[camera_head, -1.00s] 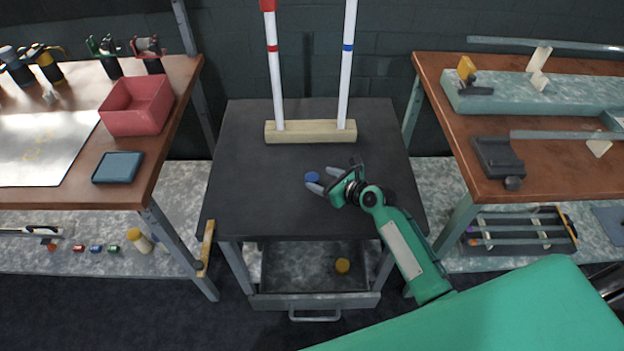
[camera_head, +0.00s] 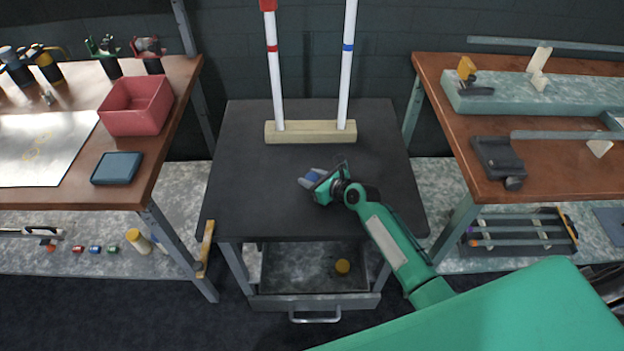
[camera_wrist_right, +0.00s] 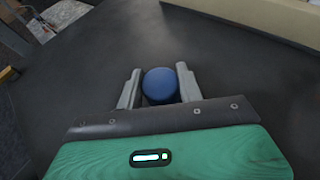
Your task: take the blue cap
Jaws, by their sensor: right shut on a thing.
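The blue cap (camera_head: 312,176) is on the dark cart top, between the fingers of my right gripper (camera_head: 308,179). In the right wrist view the round blue cap (camera_wrist_right: 160,85) sits between the two grey fingertips (camera_wrist_right: 158,86); the right finger touches or nearly touches it, and the left finger is close by. My right gripper is shut on the cap. The red-banded tube has a red cap (camera_head: 267,5). My left gripper is not in view.
The cart top (camera_head: 245,180) is otherwise clear. A red bin (camera_head: 136,106) and a dark blue tray (camera_head: 117,168) are on the left bench. Metal fixtures (camera_head: 497,160) are on the right bench.

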